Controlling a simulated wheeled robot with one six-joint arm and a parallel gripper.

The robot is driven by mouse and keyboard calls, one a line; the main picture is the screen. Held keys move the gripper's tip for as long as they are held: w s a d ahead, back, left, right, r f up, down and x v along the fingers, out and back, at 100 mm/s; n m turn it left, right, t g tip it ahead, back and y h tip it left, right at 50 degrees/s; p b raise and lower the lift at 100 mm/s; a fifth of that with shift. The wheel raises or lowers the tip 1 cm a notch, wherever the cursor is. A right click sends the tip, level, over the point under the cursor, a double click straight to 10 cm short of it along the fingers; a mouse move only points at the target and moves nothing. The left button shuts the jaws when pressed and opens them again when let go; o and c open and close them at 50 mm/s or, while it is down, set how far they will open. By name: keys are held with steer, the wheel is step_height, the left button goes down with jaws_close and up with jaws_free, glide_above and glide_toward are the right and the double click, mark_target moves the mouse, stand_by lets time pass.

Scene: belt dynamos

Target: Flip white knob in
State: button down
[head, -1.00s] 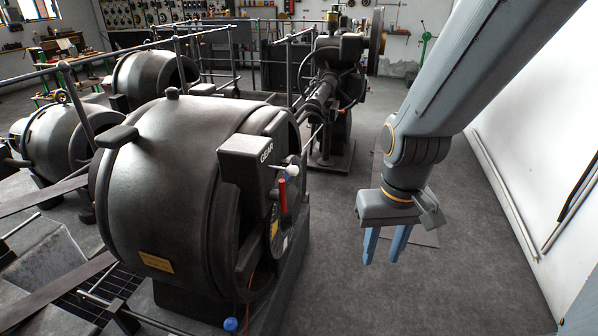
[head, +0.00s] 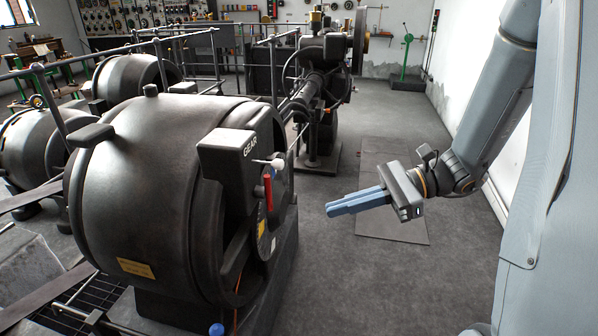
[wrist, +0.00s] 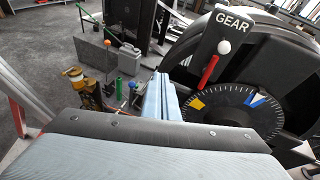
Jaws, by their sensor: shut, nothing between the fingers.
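The white knob (head: 277,163) sits on the end of a short stem that sticks out to the right from the black box marked GEAR (head: 232,160) on the big dark dynamo. The knob also shows in the wrist view (wrist: 224,47), just above a red handle (wrist: 209,72). My gripper (head: 330,210) is shut and empty. In the head view its blue fingers point left towards the machine, right of the knob and lower in the picture, clear of it. In the wrist view the closed fingers (wrist: 160,85) end left of the knob and red handle.
A round black dial (wrist: 232,112) with yellow and blue marks lies below the knob. A blue ball knob (head: 216,329) is low at the machine's front. Railings (head: 160,70) and more machines stand behind. Grey floor (head: 370,285) is open on the right.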

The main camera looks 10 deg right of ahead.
mark_target(284, 165)
steer(key=w+d+r+m+t+y, duration=0.2)
steer(key=w+d+r+m+t, duration=0.1)
steer(key=w+d+m+t, duration=0.1)
steer(key=w+d+t, duration=0.1)
steer(key=w, duration=0.1)
steer(key=shift+w+d+y+b, duration=0.3)
steer(key=shift+w+d+b, duration=0.05)
steer(key=shift+w+d, duration=0.05)
steer(key=shift+a+r, duration=0.1)
steer(key=p+x, duration=0.2)
steer(key=x, duration=1.2)
steer(key=shift+w+p, duration=0.1)
steer(key=shift+p, duration=0.3)
